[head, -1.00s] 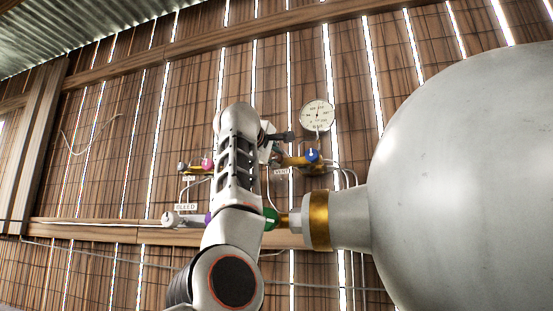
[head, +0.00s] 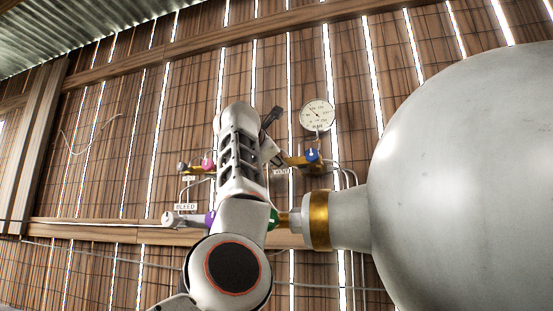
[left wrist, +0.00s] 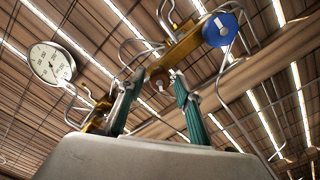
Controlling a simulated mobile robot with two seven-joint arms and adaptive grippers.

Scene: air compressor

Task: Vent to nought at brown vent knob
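The brown vent knob (left wrist: 160,78) sits on a brass valve body in the left wrist view, with a small pale mark on its face. My left gripper (left wrist: 157,77) has its two teal fingers spread, one on each side of the knob. Narrow gaps seem to show between fingertips and knob; contact is unclear. In the head view my left gripper (head: 270,118) shows a dark finger beside the valve, and my arm hides the knob. The round white gauge (head: 317,115) hangs right of it and also shows in the left wrist view (left wrist: 50,63); its reading is too small to tell.
A blue knob (head: 312,155) is close beside the gripper. A pink knob (head: 207,163) is left of my arm. Purple (head: 210,218) and green (head: 271,218) knobs lie lower, partly behind my arm. A big grey tank (head: 470,190) fills the right. Thin pipes run along the plank wall.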

